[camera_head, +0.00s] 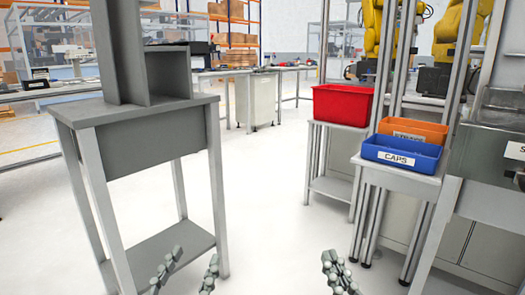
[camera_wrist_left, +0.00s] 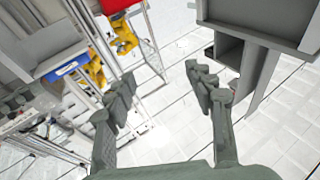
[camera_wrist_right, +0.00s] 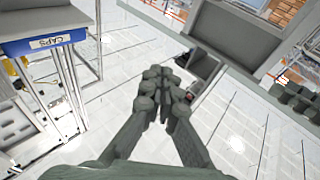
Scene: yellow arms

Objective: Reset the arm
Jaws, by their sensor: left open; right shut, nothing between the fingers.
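My left gripper (camera_head: 186,272) shows at the bottom of the head view, left of centre, above the white floor. In the left wrist view its two fingers (camera_wrist_left: 164,95) stand wide apart with nothing between them. My right gripper (camera_head: 338,270) shows at the bottom of the head view, right of centre. In the right wrist view its fingertips (camera_wrist_right: 164,82) are together, with nothing held. Both grippers are clear of the furniture, and most of both arms is out of the head view.
A grey table (camera_head: 140,110) with a grey upright structure stands at left. At right, a blue CAPS bin (camera_head: 402,152), an orange bin (camera_head: 413,130) and a red bin (camera_head: 342,104) sit on stands. Yellow robot arms (camera_head: 450,25) stand behind. The floor between (camera_head: 270,200) is free.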

